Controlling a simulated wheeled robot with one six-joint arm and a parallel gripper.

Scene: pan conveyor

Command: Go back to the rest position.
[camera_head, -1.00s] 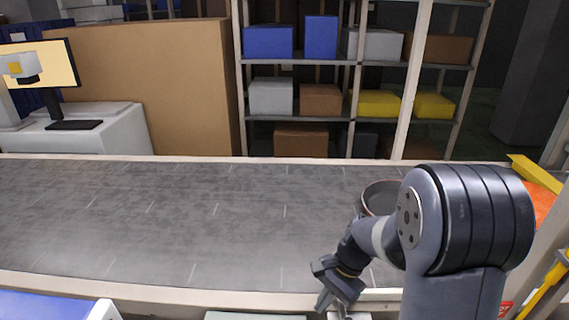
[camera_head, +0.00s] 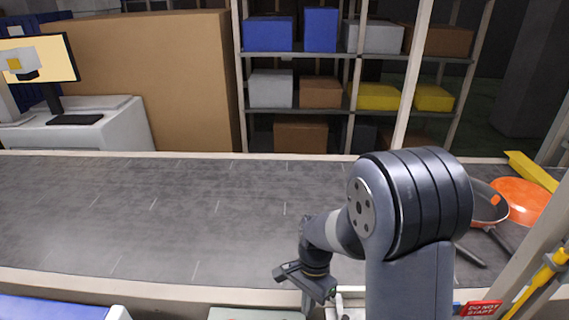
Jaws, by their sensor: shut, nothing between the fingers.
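My gripper (camera_head: 318,300) is at the lower middle, over the near edge of the conveyor, pointing down. It is shut and holds nothing that I can see; its fingertips are small and partly cut off by the frame's bottom. My arm stands to its right and hides part of the belt. A dark pan (camera_head: 487,205) with a dark handle lies on the conveyor (camera_head: 150,215) at the right, partly behind my arm. An orange pan (camera_head: 524,200) lies right beside it.
A blue-topped thing (camera_head: 50,309) is at the lower left and a pale box (camera_head: 255,314) at the bottom. A yellow bar (camera_head: 530,170) and a red sign (camera_head: 480,309) are at the right. Shelves (camera_head: 350,110) with boxes stand behind. The belt's left and middle are clear.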

